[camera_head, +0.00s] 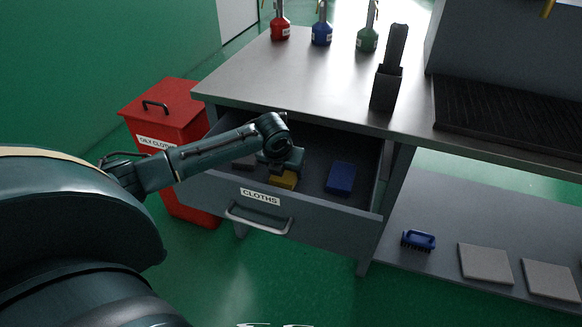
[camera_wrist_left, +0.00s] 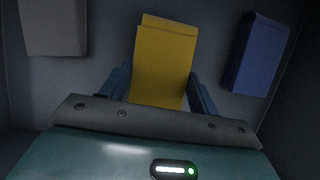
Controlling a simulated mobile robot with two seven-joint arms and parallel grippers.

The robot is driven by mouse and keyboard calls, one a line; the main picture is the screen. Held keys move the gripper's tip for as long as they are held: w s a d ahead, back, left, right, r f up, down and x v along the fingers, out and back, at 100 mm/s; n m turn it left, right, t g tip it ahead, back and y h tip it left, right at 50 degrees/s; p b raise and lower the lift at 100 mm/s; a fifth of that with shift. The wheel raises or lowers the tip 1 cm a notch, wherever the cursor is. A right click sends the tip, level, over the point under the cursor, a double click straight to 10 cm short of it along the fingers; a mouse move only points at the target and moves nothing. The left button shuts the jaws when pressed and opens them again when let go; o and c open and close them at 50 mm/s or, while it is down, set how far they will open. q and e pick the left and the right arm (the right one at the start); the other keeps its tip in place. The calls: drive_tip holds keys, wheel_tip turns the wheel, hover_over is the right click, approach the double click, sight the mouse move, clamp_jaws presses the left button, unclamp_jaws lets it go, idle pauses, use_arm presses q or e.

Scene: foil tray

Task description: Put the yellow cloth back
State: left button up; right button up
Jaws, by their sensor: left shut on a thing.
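The yellow cloth (camera_head: 284,180) is inside the open drawer labelled CLOTHS (camera_head: 330,212), low down near its front. It also shows in the left wrist view (camera_wrist_left: 163,62), folded, between the two fingers. My left gripper (camera_wrist_left: 160,92) reaches down into the drawer and is shut on the yellow cloth. In the head view my gripper and wrist hide part of the cloth. Whether the cloth touches the drawer floor is hard to tell.
A blue cloth (camera_head: 341,177) lies right of the yellow one in the drawer, and a grey cloth (camera_wrist_left: 54,27) lies left. A red OILY CLOTHS bin (camera_head: 185,125) stands left of the bench. Bottles and a black holder (camera_head: 385,90) stand on the bench top (camera_head: 300,75).

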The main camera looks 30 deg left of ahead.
use_arm(q)
drive_tip(key=shift+f, duration=0.25)
drive_tip(key=w, duration=0.1)
drive_tip(key=w+b, duration=0.1)
drive_tip(key=w+a, duration=0.1)
drive_tip(key=w, duration=0.1)
drive_tip(key=shift+f, duration=0.55)
drive_tip(key=o, duration=0.9)
drive_tip(key=shift+s+f, duration=0.1)
drive_tip(key=shift+o, duration=0.2)
